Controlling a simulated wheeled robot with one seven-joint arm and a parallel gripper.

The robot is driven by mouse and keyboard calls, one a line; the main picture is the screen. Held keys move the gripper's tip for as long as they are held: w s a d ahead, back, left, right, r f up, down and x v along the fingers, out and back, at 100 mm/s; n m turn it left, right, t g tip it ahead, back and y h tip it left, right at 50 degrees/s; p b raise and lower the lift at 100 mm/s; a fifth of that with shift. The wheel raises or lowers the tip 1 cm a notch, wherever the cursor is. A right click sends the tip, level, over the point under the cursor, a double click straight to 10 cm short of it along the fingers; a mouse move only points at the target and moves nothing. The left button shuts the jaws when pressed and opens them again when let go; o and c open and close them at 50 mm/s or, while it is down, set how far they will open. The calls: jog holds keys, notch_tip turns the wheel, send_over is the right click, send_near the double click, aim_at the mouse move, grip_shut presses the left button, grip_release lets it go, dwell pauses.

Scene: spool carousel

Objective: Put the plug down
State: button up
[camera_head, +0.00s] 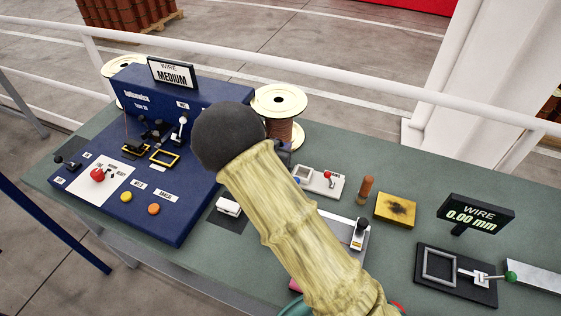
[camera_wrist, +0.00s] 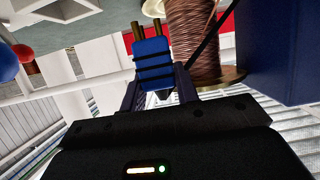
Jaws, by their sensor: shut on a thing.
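The plug (camera_wrist: 153,68) is blue with dark bands and two brass-coloured pins. In the wrist view it sits between the fingers of my gripper (camera_wrist: 158,88), which is shut on it. The pins point away from the gripper. In the head view my own sleeved arm hides most of the gripper, and I cannot make out the plug there. The arm reaches over the middle of the green-grey bench (camera_head: 375,263), near the copper wire spool (camera_head: 279,101). That spool also shows close behind the plug in the wrist view (camera_wrist: 192,38). Whether the plug touches anything is unclear.
A blue machine (camera_head: 150,200) with a MEDIUM sign (camera_head: 173,75) stands on the left.

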notch_tip(320, 180, down, 2)
jog(key=shift+w+a+f, duration=0.1)
jog(key=shift+a, duration=0.05)
jog(key=shift+f+p, duration=0.5)
jog(key=shift+f, duration=1.5)
jog(key=shift+f, duration=0.2)
jog(key=o, duration=1)
jog(key=shift+r, duration=0.1)
